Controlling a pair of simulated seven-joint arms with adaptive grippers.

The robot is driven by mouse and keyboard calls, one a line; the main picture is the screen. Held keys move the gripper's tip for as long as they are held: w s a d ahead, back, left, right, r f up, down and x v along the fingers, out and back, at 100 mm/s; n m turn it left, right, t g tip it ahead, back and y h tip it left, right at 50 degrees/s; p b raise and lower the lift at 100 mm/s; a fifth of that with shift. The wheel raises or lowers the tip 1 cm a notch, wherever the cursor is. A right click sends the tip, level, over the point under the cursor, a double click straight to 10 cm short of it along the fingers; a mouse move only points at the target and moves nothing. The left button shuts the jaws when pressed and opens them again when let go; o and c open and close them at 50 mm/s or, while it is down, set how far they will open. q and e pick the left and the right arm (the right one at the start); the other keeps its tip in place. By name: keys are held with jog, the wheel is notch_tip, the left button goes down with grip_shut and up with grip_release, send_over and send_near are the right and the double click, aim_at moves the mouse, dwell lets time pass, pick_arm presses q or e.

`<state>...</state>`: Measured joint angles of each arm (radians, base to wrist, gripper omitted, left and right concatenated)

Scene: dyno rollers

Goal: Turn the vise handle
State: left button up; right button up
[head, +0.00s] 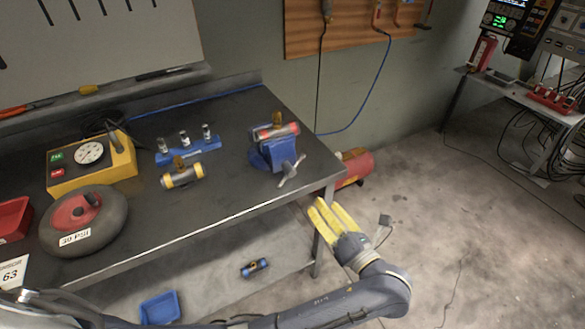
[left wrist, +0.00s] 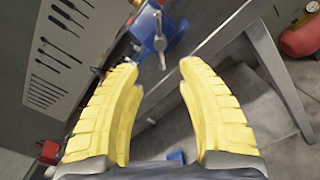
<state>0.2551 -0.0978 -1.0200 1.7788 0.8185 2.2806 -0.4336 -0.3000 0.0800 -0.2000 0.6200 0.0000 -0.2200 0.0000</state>
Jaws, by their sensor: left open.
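The blue vise (head: 270,153) sits at the right end of the dark workbench, with a red and metal part (head: 277,131) between its jaws. Its silver bar handle (head: 291,171) slants over the bench's front edge. My left gripper (head: 329,207) has yellow fingers and is open and empty, off the bench corner, to the right of and nearer than the handle. In the left wrist view the vise (left wrist: 172,28) and its handle (left wrist: 160,40) show beyond the gap between the open fingers (left wrist: 159,66), apart from them. My right gripper is not in view.
A bench leg (left wrist: 275,70) stands near my fingers. A red tank (head: 355,167) lies behind the bench's right end. Floor at right is open.

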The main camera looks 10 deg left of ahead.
aim_at(292, 168)
pick_arm(q)
jog(key=x, duration=1.7)
jog(key=shift+o, duration=0.2)
grip_shut()
